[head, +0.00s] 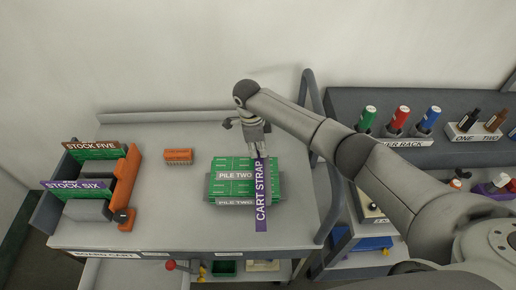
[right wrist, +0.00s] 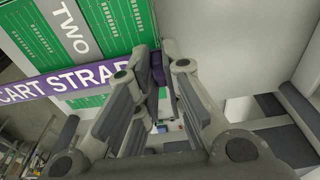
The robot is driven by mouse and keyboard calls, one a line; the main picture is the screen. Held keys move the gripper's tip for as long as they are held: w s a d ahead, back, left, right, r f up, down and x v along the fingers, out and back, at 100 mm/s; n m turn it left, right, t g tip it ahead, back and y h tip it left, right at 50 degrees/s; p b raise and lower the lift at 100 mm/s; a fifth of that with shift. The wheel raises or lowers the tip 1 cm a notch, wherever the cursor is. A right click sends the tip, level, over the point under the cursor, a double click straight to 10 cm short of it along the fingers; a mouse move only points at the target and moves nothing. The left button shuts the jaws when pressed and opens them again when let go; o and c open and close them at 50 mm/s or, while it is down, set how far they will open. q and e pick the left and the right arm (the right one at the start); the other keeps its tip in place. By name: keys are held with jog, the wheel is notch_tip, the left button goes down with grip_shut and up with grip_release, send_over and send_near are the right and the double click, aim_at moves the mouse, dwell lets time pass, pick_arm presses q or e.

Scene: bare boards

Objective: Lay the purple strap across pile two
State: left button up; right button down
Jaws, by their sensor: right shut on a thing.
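The purple strap (head: 262,205), lettered CART STRAP, runs front to back over the right part of pile two (head: 228,188). Pile two is a stack of green boards with white PILE TWO labels. My right gripper (head: 258,152) is shut on the strap's far end, at the pile's back right. In the right wrist view, the strap (right wrist: 60,82) crosses the green boards (right wrist: 95,25) and its purple end reaches between the fingers (right wrist: 158,75). I cannot tell whether the strap touches the boards along its whole length. My left gripper is out of view.
An orange block (head: 178,156) lies left of the pile on the grey cart top (head: 165,205). Stock five (head: 92,145) and stock six (head: 78,186) stand at the far left beside an orange piece (head: 128,185). A marker rack (head: 385,138) is at the right.

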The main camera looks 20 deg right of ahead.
jog(key=shift+f, duration=0.3)
jog(key=c, duration=1.5)
grip_release()
jog(key=shift+w+a+r+b, duration=0.1)
jog(key=shift+a+r+b, duration=0.2)
jog(key=shift+r, duration=1.75)
jog(key=shift+w+a+r+b, duration=0.1)
jog(key=shift+a+r+b, duration=0.2)
jog(key=shift+r, duration=1.7)
jog(key=shift+a+r+b, duration=0.15)
jog(key=shift+r+b, duration=0.2)
jog(key=shift+r, duration=1.7)
